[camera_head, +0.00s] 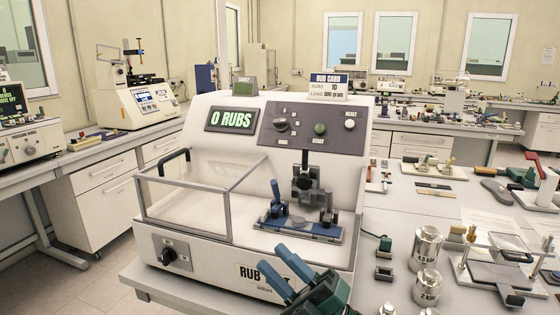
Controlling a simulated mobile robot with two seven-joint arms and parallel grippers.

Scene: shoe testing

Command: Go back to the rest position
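My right gripper (272,257) is at the bottom centre, in front of the white rub tester (205,255). Its two blue fingers are apart with nothing seen between them. My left gripper is not in view. The tester's display (231,119) reads 0 RUBS. A dark grey rubbing head (305,182) stands over a blue base plate (290,231) with an upright blue lever (276,192). A clear guard (190,200) with a black handle is on the tester's left part.
A rub card (328,85) stands on top of the tester, reading 10 rubs and 500 gram. Metal weights (427,248) and a clear-covered fixture (500,265) are on the bench at right. Other instruments (140,105) stand at left. Some pale bench top (390,215) is bare.

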